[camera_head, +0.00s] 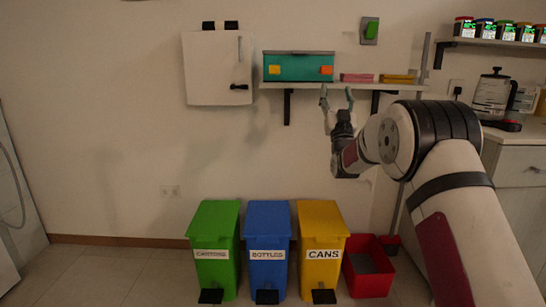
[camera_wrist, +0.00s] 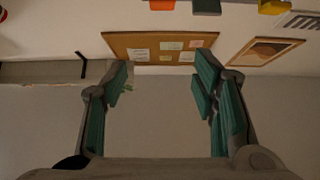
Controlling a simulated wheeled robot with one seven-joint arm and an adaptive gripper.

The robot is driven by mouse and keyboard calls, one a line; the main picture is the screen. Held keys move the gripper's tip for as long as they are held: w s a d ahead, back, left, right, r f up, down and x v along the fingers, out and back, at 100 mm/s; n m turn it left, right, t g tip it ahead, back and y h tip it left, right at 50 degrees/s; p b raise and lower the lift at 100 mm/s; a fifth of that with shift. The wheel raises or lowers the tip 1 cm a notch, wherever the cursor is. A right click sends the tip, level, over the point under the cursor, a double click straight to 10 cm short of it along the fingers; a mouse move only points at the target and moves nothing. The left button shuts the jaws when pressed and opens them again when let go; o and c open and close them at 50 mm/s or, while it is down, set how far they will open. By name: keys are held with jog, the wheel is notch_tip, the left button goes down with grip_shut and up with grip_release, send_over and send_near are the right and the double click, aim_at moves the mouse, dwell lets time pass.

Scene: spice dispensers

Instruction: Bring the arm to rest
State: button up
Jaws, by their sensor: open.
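My gripper (camera_head: 337,97) is in the air in front of the wall, its fingers pointing up, just below and in front of the wall shelf. In the wrist view my gripper (camera_wrist: 162,85) is open, with two teal-padded fingers wide apart and nothing between them. My arm (camera_head: 435,150) comes in from the lower right of the head view and is bent, reaching left toward the shelf.
A wall shelf (camera_head: 345,86) carries a teal box (camera_head: 298,66). A white cabinet (camera_head: 212,75) hangs left of it. Green (camera_head: 213,245), blue (camera_head: 268,245) and yellow (camera_head: 321,245) bins and a red crate (camera_head: 368,282) stand below. A counter (camera_head: 520,150) is at right. The left floor is clear.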

jog(key=s+f+g, duration=0.7)
jog(key=s+g, duration=0.2)
jog(key=s, duration=1.4)
jog(key=s+f+g, duration=0.7)
jog(key=s+g, duration=0.2)
jog(key=s, duration=1.4)
jog(key=s+f+g, duration=0.7)
jog(key=s+g, duration=0.1)
jog(key=s, duration=1.5)
notch_tip(320, 180, up, 38)
jog(key=t+p, duration=0.3)
jog(key=p, duration=3.2)
jog(key=shift+t+p, duration=0.3)
jog(key=shift+p, duration=0.1)
jog(key=shift+o, duration=0.6)
jog(key=shift+w+d+f, duration=0.1)
jog(key=shift+w, duration=0.05)
